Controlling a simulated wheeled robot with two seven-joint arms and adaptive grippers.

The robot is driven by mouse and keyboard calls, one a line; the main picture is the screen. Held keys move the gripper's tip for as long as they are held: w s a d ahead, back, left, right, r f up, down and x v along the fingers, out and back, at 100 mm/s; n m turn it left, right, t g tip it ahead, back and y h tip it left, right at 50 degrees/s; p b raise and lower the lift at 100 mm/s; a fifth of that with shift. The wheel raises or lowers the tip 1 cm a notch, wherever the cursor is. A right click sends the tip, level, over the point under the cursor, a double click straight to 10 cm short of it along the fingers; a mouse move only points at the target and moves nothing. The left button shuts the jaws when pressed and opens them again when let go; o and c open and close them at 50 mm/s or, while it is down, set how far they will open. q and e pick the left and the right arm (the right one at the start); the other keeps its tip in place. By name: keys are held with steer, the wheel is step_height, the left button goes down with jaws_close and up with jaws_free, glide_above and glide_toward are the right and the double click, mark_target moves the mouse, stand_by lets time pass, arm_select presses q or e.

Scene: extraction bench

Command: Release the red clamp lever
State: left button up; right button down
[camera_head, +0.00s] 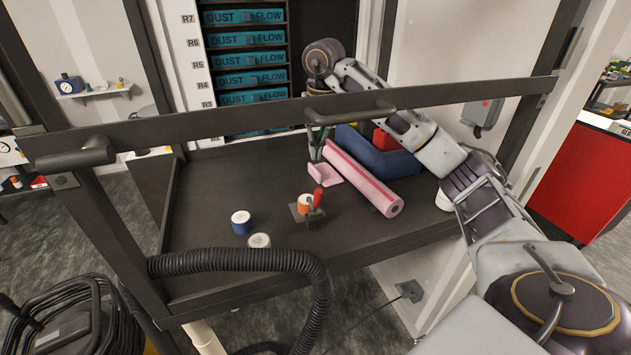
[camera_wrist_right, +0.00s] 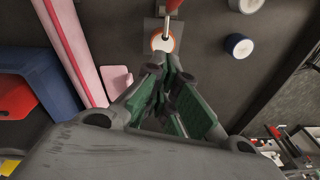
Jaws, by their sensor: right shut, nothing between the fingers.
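The red clamp lever (camera_head: 317,197) stands up beside an orange-and-white cylinder (camera_head: 305,204) on a small grey plate (camera_head: 297,215) on the dark bench. In the right wrist view the lever (camera_wrist_right: 173,5) is cut by the top edge, just beyond the cylinder's white top (camera_wrist_right: 162,43). My right gripper (camera_head: 316,155) points down over the bench, behind the lever. It is shut and empty. Its fingertips (camera_wrist_right: 169,66) show just below the cylinder in the wrist view; whether they touch it I cannot tell. My left gripper is not in view.
A pink roll (camera_head: 365,180) and a blue bin (camera_head: 385,157) lie right of the gripper. A blue-and-white cylinder (camera_head: 241,223) and a white-topped one (camera_head: 259,241) stand left of the lever. A dark frame bar (camera_head: 220,124) and a black hose (camera_head: 245,262) cross in front.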

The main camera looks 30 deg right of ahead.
mark_target(314, 197)
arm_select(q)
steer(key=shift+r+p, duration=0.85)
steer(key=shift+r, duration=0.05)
arm_select(e)
step_height(314, 197, down, 8)
steer(key=s+a, duration=0.1)
steer(key=s, duration=0.1)
steer(key=shift+s+a+f, duration=0.15)
steer(key=shift+s+a, duration=0.15)
steer(key=shift+a, duration=0.1)
